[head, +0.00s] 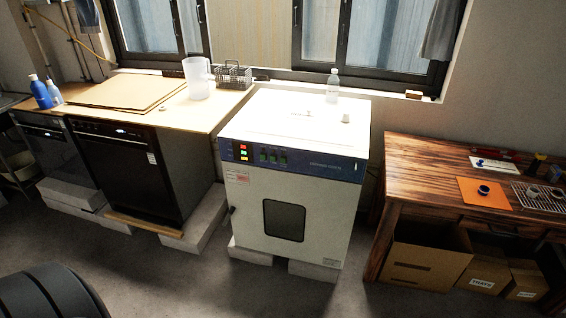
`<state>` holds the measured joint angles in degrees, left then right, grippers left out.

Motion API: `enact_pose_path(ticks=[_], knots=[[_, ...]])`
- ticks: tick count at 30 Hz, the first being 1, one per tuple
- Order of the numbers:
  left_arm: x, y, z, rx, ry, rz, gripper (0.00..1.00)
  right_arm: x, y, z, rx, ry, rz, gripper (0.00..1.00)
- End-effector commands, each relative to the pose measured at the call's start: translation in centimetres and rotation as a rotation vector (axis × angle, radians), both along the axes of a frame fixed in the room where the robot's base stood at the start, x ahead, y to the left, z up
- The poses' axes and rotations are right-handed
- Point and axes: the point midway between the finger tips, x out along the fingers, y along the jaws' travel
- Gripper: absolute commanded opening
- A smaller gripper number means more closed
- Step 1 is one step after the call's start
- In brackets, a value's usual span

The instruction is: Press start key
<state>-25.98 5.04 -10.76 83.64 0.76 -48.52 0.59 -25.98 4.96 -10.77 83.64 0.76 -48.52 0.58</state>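The white drying oven (337,229) stands in the middle of the head view, with its door and small dark window (284,220) facing me. A blue control panel (310,164) runs along its upper front. Which key is the start key is too small to read. Neither of my grippers is in view.
A wooden table (420,155) with an orange mat (482,193) stands at the right, with cardboard boxes (428,255) under it. A counter (205,115) over a black appliance (125,170) stands at the left. A bottle (332,86) stands on the oven top. Floor in front is clear.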

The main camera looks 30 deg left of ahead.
Motion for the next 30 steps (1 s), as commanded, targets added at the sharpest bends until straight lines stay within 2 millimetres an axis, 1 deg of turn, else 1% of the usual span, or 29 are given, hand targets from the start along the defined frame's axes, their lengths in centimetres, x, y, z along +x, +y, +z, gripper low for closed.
enact_pose_path(ticks=[1,3,13,24,30], knots=[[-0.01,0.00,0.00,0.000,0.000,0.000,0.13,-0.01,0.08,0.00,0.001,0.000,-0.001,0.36],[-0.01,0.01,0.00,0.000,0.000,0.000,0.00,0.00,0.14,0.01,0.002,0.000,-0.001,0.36],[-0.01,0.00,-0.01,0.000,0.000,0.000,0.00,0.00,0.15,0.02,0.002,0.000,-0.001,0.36],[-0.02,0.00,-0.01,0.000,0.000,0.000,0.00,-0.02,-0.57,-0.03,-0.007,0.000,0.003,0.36],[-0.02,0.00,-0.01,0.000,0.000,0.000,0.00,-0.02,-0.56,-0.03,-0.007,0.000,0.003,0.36]])
